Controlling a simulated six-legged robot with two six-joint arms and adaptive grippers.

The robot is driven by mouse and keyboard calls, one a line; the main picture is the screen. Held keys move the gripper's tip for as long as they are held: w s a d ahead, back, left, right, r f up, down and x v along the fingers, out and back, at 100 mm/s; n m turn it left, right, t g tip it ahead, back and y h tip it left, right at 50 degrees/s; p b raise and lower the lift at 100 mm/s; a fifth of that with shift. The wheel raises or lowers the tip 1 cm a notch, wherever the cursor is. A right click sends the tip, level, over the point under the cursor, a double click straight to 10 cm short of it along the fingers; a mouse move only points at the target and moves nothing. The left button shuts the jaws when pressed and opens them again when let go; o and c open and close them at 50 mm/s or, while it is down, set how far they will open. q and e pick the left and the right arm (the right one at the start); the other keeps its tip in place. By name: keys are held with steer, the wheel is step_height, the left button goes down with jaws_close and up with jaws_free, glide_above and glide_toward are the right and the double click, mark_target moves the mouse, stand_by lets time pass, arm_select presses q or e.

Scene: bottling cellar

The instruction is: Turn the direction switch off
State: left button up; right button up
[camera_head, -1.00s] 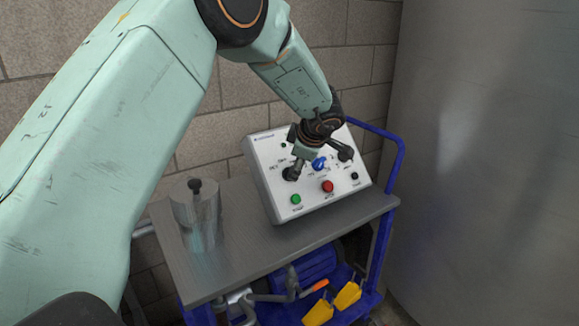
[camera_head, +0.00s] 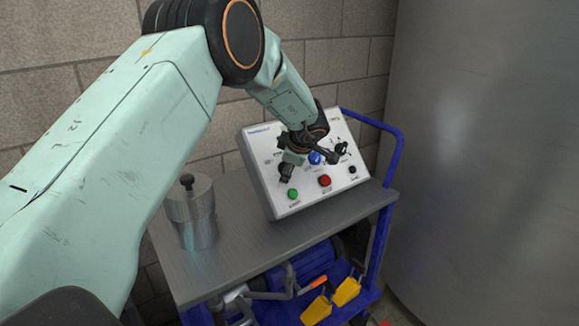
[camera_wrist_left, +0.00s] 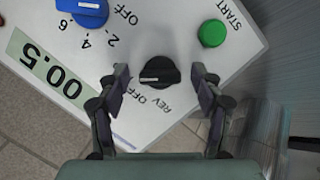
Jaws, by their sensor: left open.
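The direction switch (camera_wrist_left: 159,73) is a black knob with a white mark, on a white sloped panel (camera_head: 262,141). In the wrist view, the letters OFF and REV show below it. Its white mark appears to point left, toward my finger; any label there is hidden. My left gripper (camera_wrist_left: 160,78) is open, with one finger on each side of the knob and gaps to both; I cannot tell how far above the panel the tips are. In the head view, my left gripper (camera_head: 308,160) is over the panel's middle and partly hides the controls. My right gripper is not in view.
A blue dial (camera_wrist_left: 85,10), a green START button (camera_wrist_left: 213,33) and a 00.5 display (camera_wrist_left: 45,68) are close by. The panel also has a red button (camera_head: 325,181). A metal canister (camera_head: 192,212) stands left on the cart top (camera_head: 240,245). A brick wall is behind.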

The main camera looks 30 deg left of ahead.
arm_select(q)
steer(key=shift+s+a+r, duration=0.1)
steer(key=shift+s+r, duration=0.05)
steer(key=shift+c, duration=0.9)
steer(key=shift+w, duration=0.2)
steer(key=c, duration=1)
steer(key=shift+o, duration=0.2)
